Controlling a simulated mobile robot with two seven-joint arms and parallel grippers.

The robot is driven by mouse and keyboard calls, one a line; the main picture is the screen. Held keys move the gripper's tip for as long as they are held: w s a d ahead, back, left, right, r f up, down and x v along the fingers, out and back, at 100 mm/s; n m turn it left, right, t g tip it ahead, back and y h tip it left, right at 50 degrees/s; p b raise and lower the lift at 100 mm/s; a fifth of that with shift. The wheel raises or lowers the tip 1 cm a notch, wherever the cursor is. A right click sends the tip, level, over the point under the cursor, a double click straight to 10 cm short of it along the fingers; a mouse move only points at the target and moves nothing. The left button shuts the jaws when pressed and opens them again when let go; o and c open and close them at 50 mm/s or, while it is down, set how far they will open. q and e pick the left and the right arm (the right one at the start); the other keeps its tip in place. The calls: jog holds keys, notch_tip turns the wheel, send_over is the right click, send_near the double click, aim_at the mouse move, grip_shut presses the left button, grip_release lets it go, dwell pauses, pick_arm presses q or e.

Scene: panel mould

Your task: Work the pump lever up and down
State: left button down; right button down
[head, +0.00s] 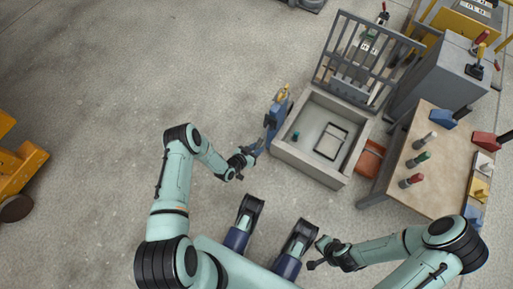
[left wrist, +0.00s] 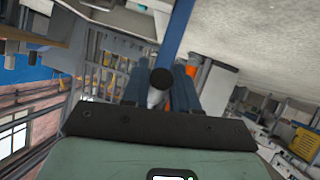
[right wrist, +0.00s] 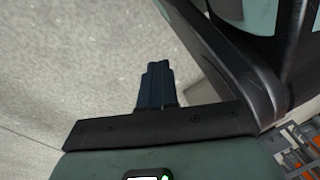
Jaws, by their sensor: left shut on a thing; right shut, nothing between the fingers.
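The blue pump (head: 275,114) stands upright at the left wall of the concrete-grey mould box, with a yellowish part on its top. My left gripper (head: 256,149) is low beside the pump, on its near left side. In the left wrist view, the fingers (left wrist: 160,88) are shut on the pump lever, whose round dark end (left wrist: 162,79) shows between them. The rest of the lever is mostly hidden by the gripper. My right gripper (head: 314,265) is shut and empty, away from the pump at the lower middle. Its closed fingers show in the right wrist view (right wrist: 155,86).
The mould box (head: 309,172) holds a dark-framed panel (head: 330,141) and a small teal cylinder (head: 296,135). A barred grey gate (head: 362,60) stands behind. An orange bin (head: 369,160) and a wooden bench (head: 433,190) with coloured handles stand right.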

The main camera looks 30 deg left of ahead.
pick_arm(q)
jog(key=shift+w, duration=0.1)
jog(key=c, duration=0.9)
grip_release()
jog(key=shift+c, duration=0.2)
jog(key=p+v, duration=0.4)
jog(key=v, duration=0.9)
jog(key=shift+p, duration=0.3)
pick_arm(e)
jog(key=w+a+r+t, duration=0.1)
jog(key=w+a+r, duration=0.1)
jog(key=w+r, duration=0.2)
notch_tip(320, 180, up, 3)
jog(key=shift+w+n+t, duration=0.15)
jog(key=shift+n+t, duration=0.15)
jog(key=shift+t, duration=0.1)
pick_arm(q)
jog(key=shift+r, duration=0.1)
